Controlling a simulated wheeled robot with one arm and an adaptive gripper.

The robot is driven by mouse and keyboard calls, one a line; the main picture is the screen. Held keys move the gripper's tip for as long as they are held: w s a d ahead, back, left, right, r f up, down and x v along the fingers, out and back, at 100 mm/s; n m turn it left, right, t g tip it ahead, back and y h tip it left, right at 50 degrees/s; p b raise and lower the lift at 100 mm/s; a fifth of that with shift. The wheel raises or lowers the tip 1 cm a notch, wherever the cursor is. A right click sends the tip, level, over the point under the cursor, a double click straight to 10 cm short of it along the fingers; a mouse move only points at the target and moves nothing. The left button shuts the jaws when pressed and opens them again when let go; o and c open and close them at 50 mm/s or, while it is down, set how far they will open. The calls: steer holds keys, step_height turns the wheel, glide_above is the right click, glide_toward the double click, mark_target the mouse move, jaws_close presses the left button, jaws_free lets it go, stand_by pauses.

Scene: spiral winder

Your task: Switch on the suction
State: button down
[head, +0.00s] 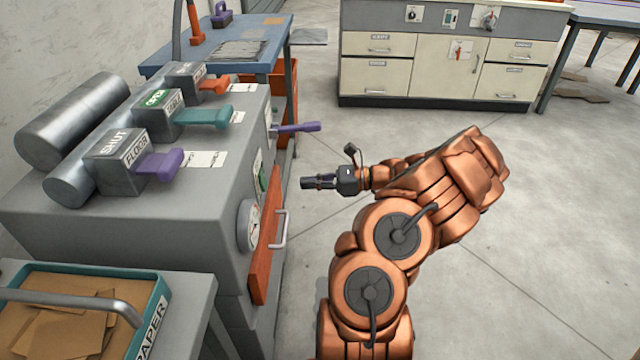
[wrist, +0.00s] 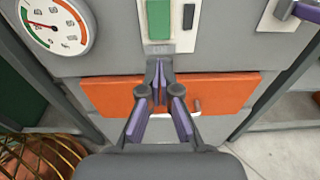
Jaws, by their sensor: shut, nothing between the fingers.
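A grey machine (head: 225,225) stands at the left of the head view. Its front carries a pale plate with a green block (head: 263,178), also in the wrist view (wrist: 159,18), beside a small dark block (wrist: 188,16). Which control is the suction switch I cannot tell. A purple lever (head: 297,127) sticks out farther along the front; its plate (wrist: 285,12) shows at upper right in the wrist view. My gripper (head: 305,182) is shut and empty, in front of the machine. In the wrist view its fingertips (wrist: 160,68) appear just below the green block's plate; contact cannot be told.
A round gauge (head: 252,222) and an orange panel (head: 268,240) with a bar handle are on the machine's front. Purple (head: 160,164), teal (head: 205,117) and orange (head: 213,85) levers are on top. A paper tray (head: 150,318) stands nearer. Floor at right is clear.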

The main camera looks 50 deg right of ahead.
mark_target(266, 186)
steer(key=b+x, duration=0.1)
steer(key=x, duration=0.8)
steer(key=shift+f+b, duration=0.1)
steer(key=shift+b, duration=0.25)
